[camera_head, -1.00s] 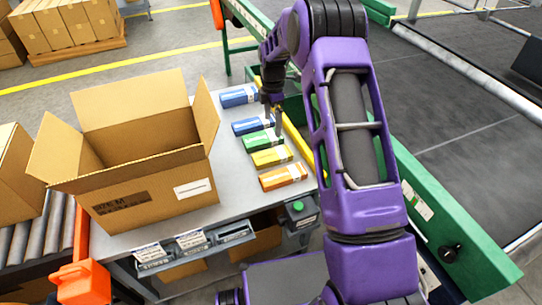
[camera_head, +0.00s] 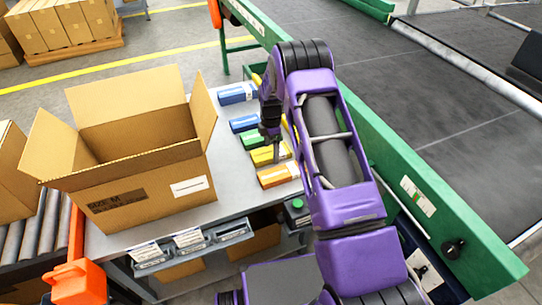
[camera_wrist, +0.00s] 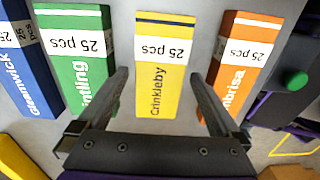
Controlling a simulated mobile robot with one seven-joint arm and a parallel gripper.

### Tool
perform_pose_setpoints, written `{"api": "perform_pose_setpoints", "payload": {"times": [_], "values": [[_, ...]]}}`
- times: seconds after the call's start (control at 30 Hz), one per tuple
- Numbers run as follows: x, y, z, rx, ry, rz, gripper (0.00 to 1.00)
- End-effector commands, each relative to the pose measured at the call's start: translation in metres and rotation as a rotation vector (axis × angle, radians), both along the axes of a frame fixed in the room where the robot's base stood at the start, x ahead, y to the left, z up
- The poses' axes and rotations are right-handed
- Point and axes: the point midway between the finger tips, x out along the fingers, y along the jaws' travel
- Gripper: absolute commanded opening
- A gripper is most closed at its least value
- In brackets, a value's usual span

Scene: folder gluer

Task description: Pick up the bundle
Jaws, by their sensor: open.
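Several flat carton bundles lie in a row on the grey table. They include a light blue one (camera_head: 236,94), a dark blue one (camera_head: 243,123), a green one (camera_head: 252,140), a yellow one (camera_head: 266,156) and an orange one (camera_head: 279,175). My gripper (camera_head: 272,150) is above the yellow bundle. In the wrist view my gripper (camera_wrist: 157,75) is open, its fingers on either side of the yellow "Crinkleby" bundle (camera_wrist: 163,75), with nothing held. The green bundle (camera_wrist: 80,60) is on the left and the orange one (camera_wrist: 240,60) on the right.
A large open cardboard box (camera_head: 150,190) stands on the table (camera_head: 228,205) left of the bundles. A green-railed conveyor (camera_head: 455,220) runs along the right. A control box with a green button (camera_head: 297,204) is at the table's front right.

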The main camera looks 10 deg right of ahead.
Motion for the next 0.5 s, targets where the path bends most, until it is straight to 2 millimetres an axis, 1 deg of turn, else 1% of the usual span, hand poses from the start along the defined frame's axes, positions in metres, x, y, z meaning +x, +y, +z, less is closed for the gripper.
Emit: {"api": "perform_pose_setpoints", "payload": {"times": [0.07,0.23,0.27,0.3,0.37,0.5], "values": [[0.0001,0.0001,-0.0062,0.0,0.0,0.0,1.0],[0.0004,0.0001,-0.0058,0.0,-0.001,-0.001,1.0],[0.0003,0.0,-0.0058,0.0,-0.001,-0.001,0.98],[0.0003,0.0,-0.0057,0.0,-0.001,-0.001,0.91],[0.0003,0.0,-0.0057,0.0,-0.001,-0.001,0.8],[0.0003,0.0,-0.0056,0.0,-0.001,-0.001,0.55]]}}
